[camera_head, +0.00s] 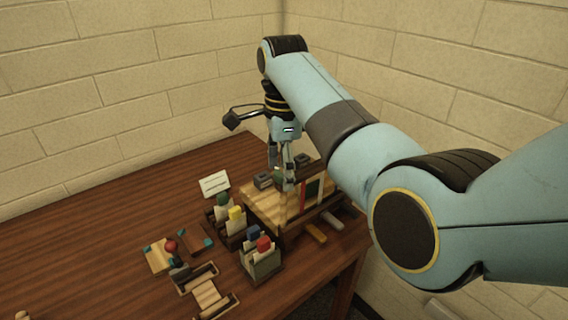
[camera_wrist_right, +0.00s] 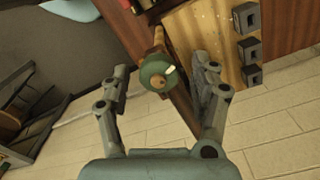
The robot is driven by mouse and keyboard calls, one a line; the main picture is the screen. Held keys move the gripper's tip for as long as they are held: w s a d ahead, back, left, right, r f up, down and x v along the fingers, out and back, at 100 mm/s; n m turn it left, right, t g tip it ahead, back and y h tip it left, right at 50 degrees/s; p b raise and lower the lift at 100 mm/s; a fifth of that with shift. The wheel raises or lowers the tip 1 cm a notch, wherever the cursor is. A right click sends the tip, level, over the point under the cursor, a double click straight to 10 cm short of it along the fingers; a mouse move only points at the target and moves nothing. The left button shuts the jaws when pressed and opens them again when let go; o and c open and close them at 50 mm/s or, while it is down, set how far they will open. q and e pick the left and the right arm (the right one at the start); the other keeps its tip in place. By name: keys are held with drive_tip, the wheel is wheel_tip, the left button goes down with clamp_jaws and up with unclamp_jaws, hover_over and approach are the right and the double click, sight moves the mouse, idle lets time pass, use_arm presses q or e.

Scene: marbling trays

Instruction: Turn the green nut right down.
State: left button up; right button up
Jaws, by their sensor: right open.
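The green nut (camera_wrist_right: 157,75) sits on a wooden post (camera_wrist_right: 159,40) in the right wrist view, with the post's tip showing through its middle. In the head view the green nut (camera_head: 279,174) is a small patch between the fingers. My right gripper (camera_wrist_right: 160,85) is open, with one finger on each side of the nut. A gap shows between each finger and the nut in the wrist view. In the head view my right gripper (camera_head: 280,180) points down over the wooden stand (camera_head: 262,208). My left gripper is not in view.
Dark square blocks (camera_wrist_right: 249,48) line the stand. Left of it are holders with a yellow-topped piece (camera_head: 236,213) and a red-topped piece (camera_head: 264,243). The table's left part (camera_head: 90,230) is mostly clear.

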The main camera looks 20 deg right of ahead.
drive_tip(key=shift+c, duration=0.3)
drive_tip(key=c, duration=1.1)
drive_tip(key=shift+n, duration=0.3)
